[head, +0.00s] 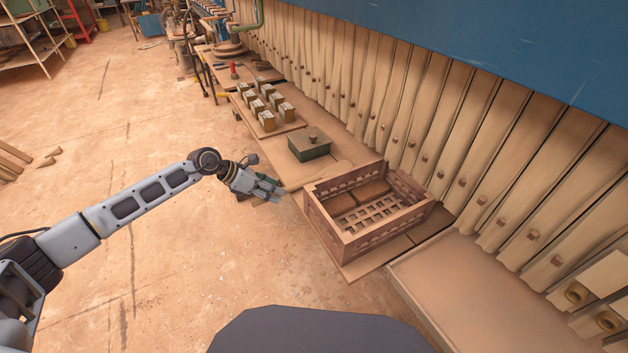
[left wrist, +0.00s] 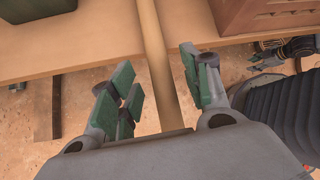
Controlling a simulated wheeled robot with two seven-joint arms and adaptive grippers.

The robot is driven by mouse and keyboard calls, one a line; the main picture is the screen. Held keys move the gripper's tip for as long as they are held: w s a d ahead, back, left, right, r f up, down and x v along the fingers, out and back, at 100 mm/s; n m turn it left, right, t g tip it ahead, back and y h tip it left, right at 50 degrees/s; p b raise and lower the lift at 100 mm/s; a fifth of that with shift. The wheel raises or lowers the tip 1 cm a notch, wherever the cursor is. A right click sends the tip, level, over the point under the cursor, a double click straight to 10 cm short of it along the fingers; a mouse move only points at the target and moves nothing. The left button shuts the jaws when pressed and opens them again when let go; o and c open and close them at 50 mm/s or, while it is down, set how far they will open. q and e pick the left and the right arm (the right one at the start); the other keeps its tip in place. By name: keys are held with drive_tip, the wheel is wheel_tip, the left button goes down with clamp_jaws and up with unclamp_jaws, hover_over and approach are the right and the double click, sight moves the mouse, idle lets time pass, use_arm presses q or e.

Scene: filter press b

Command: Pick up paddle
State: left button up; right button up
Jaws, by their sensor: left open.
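The wooden paddle (head: 328,176) lies on the bench in the head view, between the green box and the wooden crate. Its pale handle extends left toward my left gripper (head: 275,190). In the left wrist view the round handle (left wrist: 153,45) runs down the picture between the spread green-padded fingers of the left gripper (left wrist: 163,88). The fingers stand apart on both sides of the handle, with a gap visible on each side. The handle's near end is hidden behind the gripper body. My right gripper does not show in the head view.
A slatted wooden crate (head: 348,243) holding brown blocks stands right of the paddle. A green lidded box (head: 309,147) stands behind it. Several small metal-topped blocks (head: 268,121) sit farther along the bench. Tall filter plates (head: 400,100) line the bench's back. Open floor lies left.

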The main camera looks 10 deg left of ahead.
use_arm(q)
drive_tip(key=shift+w+d+f, duration=0.25)
drive_tip(key=shift+d+f, duration=0.2)
drive_tip(key=shift+f, duration=0.05)
clamp_jaws()
idle(0.3)
